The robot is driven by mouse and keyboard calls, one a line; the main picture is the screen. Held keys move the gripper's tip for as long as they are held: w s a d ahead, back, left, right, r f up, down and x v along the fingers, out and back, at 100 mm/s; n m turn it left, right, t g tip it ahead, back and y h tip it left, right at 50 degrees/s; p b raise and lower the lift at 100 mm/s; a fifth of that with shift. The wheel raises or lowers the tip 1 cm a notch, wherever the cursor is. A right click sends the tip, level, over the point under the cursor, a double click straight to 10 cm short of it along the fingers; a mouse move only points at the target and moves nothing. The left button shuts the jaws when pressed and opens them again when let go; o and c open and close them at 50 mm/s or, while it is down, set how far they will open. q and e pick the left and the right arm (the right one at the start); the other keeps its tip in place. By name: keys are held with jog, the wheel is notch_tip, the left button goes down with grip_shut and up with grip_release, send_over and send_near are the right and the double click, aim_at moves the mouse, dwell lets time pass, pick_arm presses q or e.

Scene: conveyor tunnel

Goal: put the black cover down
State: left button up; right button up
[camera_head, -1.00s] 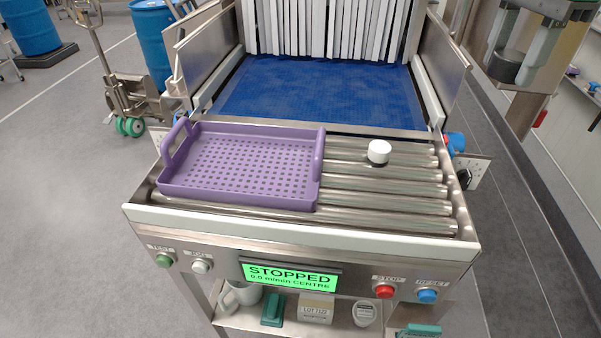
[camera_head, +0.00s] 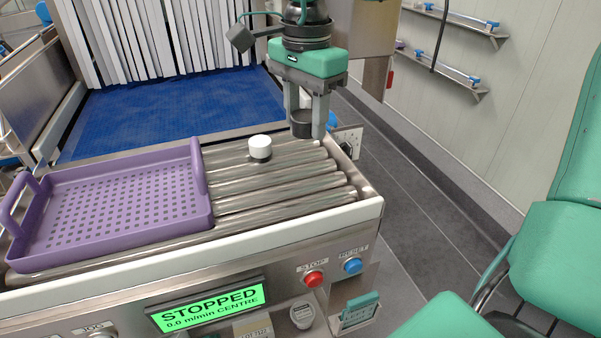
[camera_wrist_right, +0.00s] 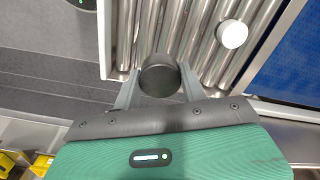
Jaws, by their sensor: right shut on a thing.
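The black cover (camera_head: 302,123) is a short dark cylinder between the fingers of my right gripper (camera_head: 308,118). The gripper is shut on it and points down, near the right end of the steel rollers. In the right wrist view the black cover (camera_wrist_right: 159,76) sits between the two fingertips, with rollers and the roller frame's edge beyond it. I cannot tell how high it is above the rollers. A white round piece (camera_head: 260,148) stands on the rollers to the left of it, and also shows in the right wrist view (camera_wrist_right: 232,34). My left gripper is not in view.
A purple perforated tray (camera_head: 207,190) lies on the rollers at the left. The blue belt (camera_head: 170,112) and white strip curtain (camera_head: 150,40) are behind. Bare rollers (camera_head: 285,185) lie in front of the white piece. Green chairs (camera_head: 545,250) stand at the right.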

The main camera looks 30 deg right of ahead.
aim_at(305, 188)
notch_tip(305, 188, down, 12)
jog(key=shift+r, duration=0.25)
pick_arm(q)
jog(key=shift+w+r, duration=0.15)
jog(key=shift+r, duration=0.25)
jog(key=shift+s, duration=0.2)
pick_arm(e)
jog(key=shift+f, duration=0.1)
jog(key=o, duration=1.2)
jog(key=shift+c, duration=0.2)
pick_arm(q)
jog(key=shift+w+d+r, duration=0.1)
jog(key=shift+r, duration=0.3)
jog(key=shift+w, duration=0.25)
